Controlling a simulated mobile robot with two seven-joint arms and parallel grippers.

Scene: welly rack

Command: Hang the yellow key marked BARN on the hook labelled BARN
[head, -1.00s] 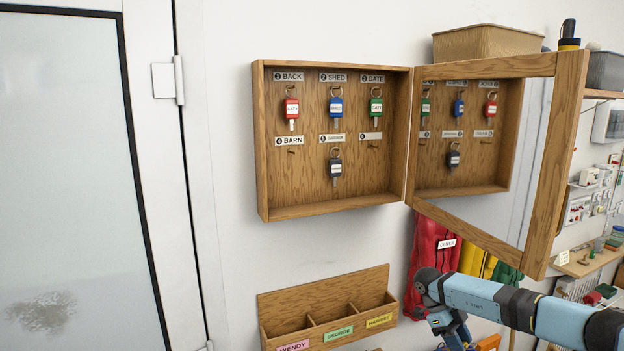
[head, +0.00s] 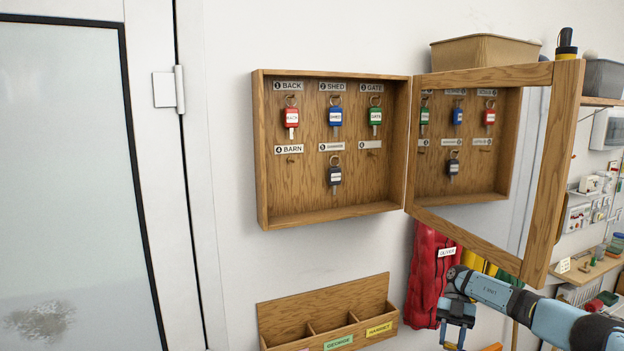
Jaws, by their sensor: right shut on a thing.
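The BARN label (head: 289,149), numbered 4, is on the back board of the open wooden key cabinet (head: 333,219), in the lower row at left. The hook (head: 291,161) below it is bare. My right gripper (head: 455,345) hangs at the bottom edge of the head view, below and to the right of the cabinet. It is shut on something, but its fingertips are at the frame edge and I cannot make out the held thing. I see no yellow key. My left gripper is not in view.
Red (head: 292,117), blue (head: 335,116), green (head: 376,115) and dark (head: 335,176) keys hang on other hooks. The mirrored cabinet door (head: 541,170) stands open to the right, above my right arm. A wooden letter rack (head: 325,292) is on the wall below. The cabinet's front is clear.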

